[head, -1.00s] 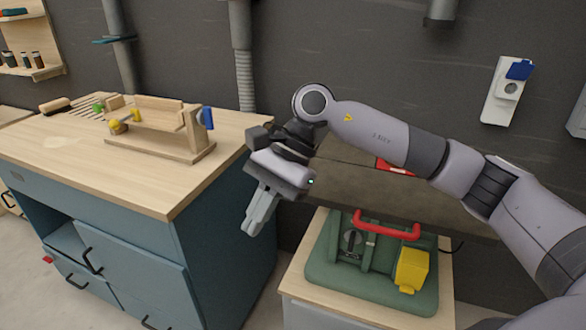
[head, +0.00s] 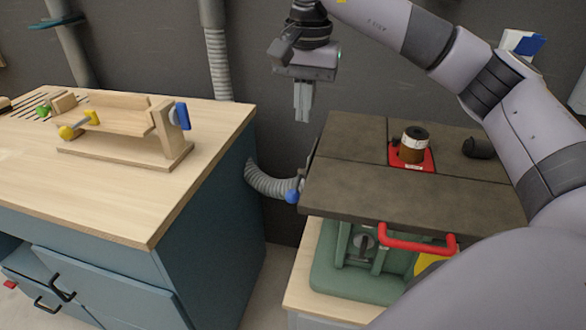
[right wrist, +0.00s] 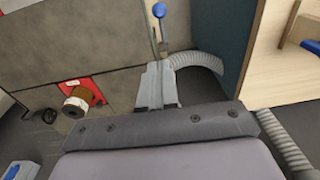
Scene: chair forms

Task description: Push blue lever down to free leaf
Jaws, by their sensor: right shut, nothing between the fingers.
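A lever with a blue ball knob (head: 292,196) is at the left edge of a dark grey tabletop (head: 350,185), which I take to hold the leaf; I cannot tell which section is the leaf. The blue knob also shows in the right wrist view (right wrist: 159,10), at the top, on a thin stem. My right gripper (head: 303,118) is shut and empty, pointing down, above the far left corner of the tabletop and apart from the knob. In the right wrist view its fingers (right wrist: 157,75) are just below the lever. My left gripper is not in view.
A brown spool (head: 413,146) on a red plate and a black cylinder (head: 479,148) stand on the grey top. A wooden workbench (head: 150,200) with a wooden jig (head: 125,150) is at the left. A grey hose (head: 268,182) runs between. A green machine with a red handle (head: 400,243) sits below.

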